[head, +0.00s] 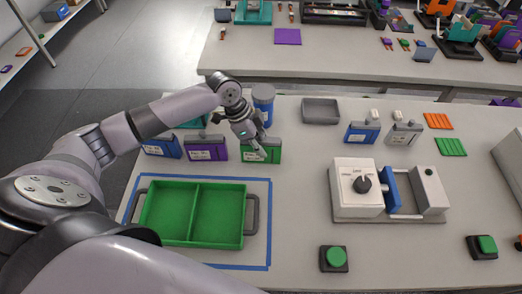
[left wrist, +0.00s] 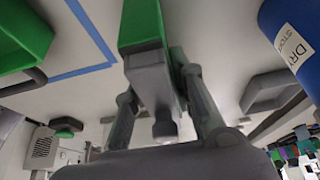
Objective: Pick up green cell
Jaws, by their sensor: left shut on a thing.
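The green cell (head: 268,155) is an upright block with a white label, at the right end of a row of cells in the head view. My left gripper (head: 258,151) reaches down onto it from above and is shut on it. In the left wrist view the green cell (left wrist: 142,24) with its grey end lies between the two fingers of my left gripper (left wrist: 162,82). The fingers cover part of its top. I cannot tell whether its base touches the table. My right gripper is not in view.
A purple cell (head: 206,152) and a blue cell (head: 161,148) stand to the left. A blue drum (head: 263,95) stands just behind. A green two-compartment tray (head: 193,242) lies in front, inside blue tape. A white cycler (head: 355,204) stands right, with clear table between.

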